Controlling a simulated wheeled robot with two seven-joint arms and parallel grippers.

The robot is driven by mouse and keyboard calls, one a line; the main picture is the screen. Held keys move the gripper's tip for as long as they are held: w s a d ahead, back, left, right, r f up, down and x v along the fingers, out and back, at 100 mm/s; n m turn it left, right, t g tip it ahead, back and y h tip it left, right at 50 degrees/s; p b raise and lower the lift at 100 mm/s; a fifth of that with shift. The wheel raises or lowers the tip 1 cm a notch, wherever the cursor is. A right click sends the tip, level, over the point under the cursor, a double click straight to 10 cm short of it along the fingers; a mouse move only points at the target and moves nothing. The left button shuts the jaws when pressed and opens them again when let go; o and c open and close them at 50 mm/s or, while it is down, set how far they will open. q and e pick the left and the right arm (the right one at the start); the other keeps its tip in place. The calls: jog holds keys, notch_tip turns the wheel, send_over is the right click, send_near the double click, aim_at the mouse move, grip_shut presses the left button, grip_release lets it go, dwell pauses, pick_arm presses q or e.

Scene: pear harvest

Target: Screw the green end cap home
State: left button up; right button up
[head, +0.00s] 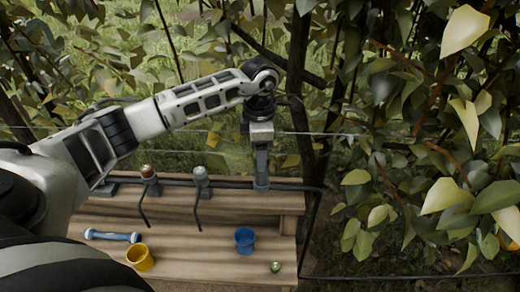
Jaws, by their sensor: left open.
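A small round green piece (275,267), which looks like the green end cap, rests on the lower wooden plank near its right end. My left gripper (262,186) points straight down over the upper plank, at the black pipe (232,184) there. Its fingers are open, and the picture is too small to tell whether they touch the pipe. The gripper is above and slightly left of the green piece in the picture, apart from it. My right gripper is not in view.
A blue cup (244,240), a yellow cup (140,257) and a blue-and-white bar (113,236) are on the lower plank. An orange-topped fitting (148,172) and a grey-topped fitting (201,177) stand along the pipe. Leafy branches (430,170) crowd the right side.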

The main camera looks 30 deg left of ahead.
pick_arm(q)
jog(key=shift+f, duration=0.2)
jog(key=c, duration=1)
jog(key=m, duration=0.1)
jog(key=m+b, duration=0.1)
jog(key=shift+f+m+b, duration=0.2)
jog(key=shift+m+b, duration=0.1)
jog(key=shift+c, duration=0.2)
jog(key=m+b, duration=0.2)
jog(key=m, duration=0.3)
jog(key=m+b, duration=0.1)
jog(key=m, duration=0.4)
jog(key=shift+f+m+b, duration=0.1)
jog(key=shift+m+b, duration=0.2)
jog(key=shift+b, duration=0.05)
jog(key=shift+m, duration=0.9)
jog(key=o, duration=1)
jog(key=shift+s+r, duration=0.15)
jog(key=shift+r, duration=0.05)
jog(key=shift+o, duration=0.2)
